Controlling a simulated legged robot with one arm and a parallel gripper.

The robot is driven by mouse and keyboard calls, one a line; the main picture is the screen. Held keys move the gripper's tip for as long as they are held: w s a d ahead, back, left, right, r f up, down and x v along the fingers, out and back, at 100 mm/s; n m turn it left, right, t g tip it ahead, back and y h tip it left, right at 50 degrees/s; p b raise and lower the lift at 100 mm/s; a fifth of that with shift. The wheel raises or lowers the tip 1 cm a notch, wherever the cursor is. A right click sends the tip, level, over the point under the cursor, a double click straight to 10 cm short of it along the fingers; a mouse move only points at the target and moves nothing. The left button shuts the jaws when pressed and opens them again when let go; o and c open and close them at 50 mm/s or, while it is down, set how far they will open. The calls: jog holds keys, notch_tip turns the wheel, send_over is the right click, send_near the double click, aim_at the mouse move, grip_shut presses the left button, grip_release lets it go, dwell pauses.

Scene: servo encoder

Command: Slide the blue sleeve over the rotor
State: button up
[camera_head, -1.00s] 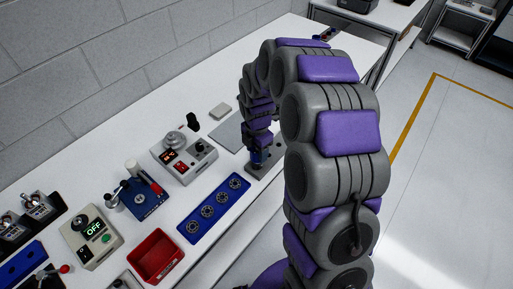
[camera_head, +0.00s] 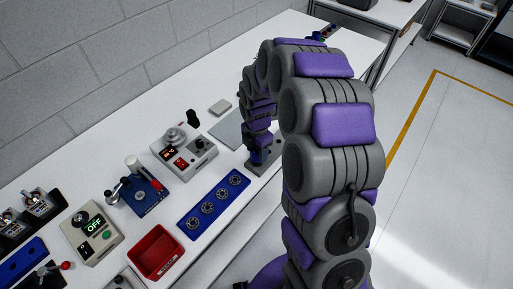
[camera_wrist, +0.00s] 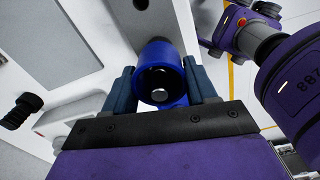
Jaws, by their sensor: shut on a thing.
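My gripper (camera_wrist: 163,88) is shut on the blue sleeve (camera_wrist: 160,52), with one dark blue finger on each side of it. How far the sleeve sits over the rotor I cannot tell.
A blue tray (camera_head: 217,202) with several round parts lies left of my gripper. A grey box with dials and red displays (camera_head: 184,152), a blue fixture (camera_head: 146,196), a red bin (camera_head: 156,252) and a box reading OFF (camera_head: 92,233) stand farther left on the white table.

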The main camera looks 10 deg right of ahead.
jog(key=o, duration=1.4)
jog(key=shift+c, duration=0.2)
notch_tip(320, 180, up, 14)
jog(key=p, duration=0.6)
jog(key=shift+r+p, duration=0.2)
jog(key=shift+p, duration=0.2)
dwell(0.5)
jog(key=s+r+m+g+b, duration=0.1)
jog(key=s+r+m+b, duration=0.1)
jog(key=s+m, duration=0.9)
jog(key=s+r+m+b, duration=0.2)
jog(key=s+m, duration=1)
jog(key=s, duration=1.1)
jog(key=shift+r+g+b, duration=0.3)
jog(key=shift+r+g, duration=0.1)
jog(key=shift+r, duration=0.35)
